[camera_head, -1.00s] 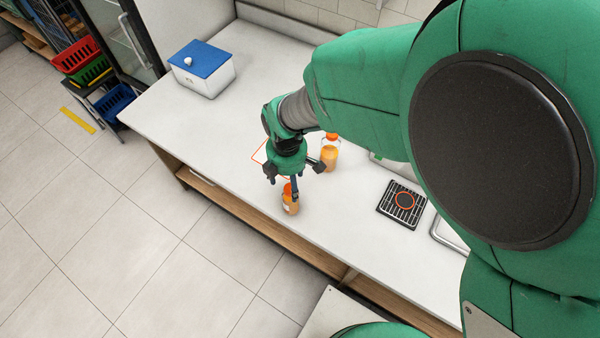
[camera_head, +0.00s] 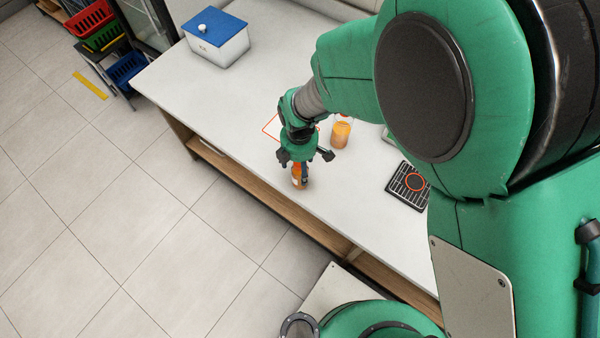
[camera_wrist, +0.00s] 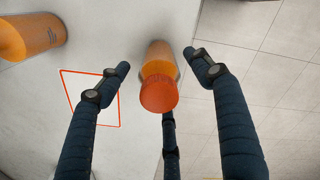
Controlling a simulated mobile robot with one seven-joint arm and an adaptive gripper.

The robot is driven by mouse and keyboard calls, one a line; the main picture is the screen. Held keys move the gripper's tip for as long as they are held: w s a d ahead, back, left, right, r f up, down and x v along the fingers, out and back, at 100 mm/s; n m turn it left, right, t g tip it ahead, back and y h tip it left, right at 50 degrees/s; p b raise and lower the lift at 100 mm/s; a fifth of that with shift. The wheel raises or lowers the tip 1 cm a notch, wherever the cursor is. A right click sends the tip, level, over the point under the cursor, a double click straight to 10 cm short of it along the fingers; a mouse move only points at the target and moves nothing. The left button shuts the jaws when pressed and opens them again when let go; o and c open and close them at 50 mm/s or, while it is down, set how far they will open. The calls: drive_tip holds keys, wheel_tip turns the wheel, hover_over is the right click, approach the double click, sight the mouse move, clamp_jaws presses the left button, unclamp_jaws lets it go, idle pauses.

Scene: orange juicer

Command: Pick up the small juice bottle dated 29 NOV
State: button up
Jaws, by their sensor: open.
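A small orange juice bottle (camera_head: 298,181) with an orange cap stands near the front edge of the white counter. It also shows in the wrist view (camera_wrist: 159,77), its cap towards the camera, between the spread fingers. My gripper (camera_head: 303,176) is over and around this bottle; in the wrist view my open gripper (camera_wrist: 160,62) has a finger on each side, with gaps, and a third finger below the cap. A second, larger-looking juice bottle (camera_head: 341,134) stands behind to the right, and at the upper left of the wrist view (camera_wrist: 30,37). No date is readable on either bottle.
A red-outlined square (camera_head: 270,128) is marked on the counter (camera_head: 215,100) beside the bottles. A black drip grate (camera_head: 407,187) lies to the right. A white box with a blue lid (camera_head: 216,42) stands at the back left. The counter's front edge is close to the small bottle.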

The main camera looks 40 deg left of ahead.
drive_tip(key=shift+d+f+b, duration=0.1)
drive_tip(key=shift+f+b, duration=0.3)
drive_tip(key=shift+f, duration=2.15)
drive_tip(key=c, duration=1.5)
drive_tip(key=shift+w+r, duration=0.1)
drive_tip(key=shift+r, duration=0.05)
drive_tip(key=shift+r, duration=0.55)
wheel_tip(320, 180, up, 2)
drive_tip(key=shift+r+p, duration=0.1)
drive_tip(key=shift+p, duration=0.25)
drive_tip(key=s+d+r+p, duration=0.1)
drive_tip(key=s+d, duration=0.8)
drive_tip(key=d, duration=0.4)
drive_tip(key=shift+s+r, duration=0.15)
drive_tip(key=shift+r, duration=0.1)
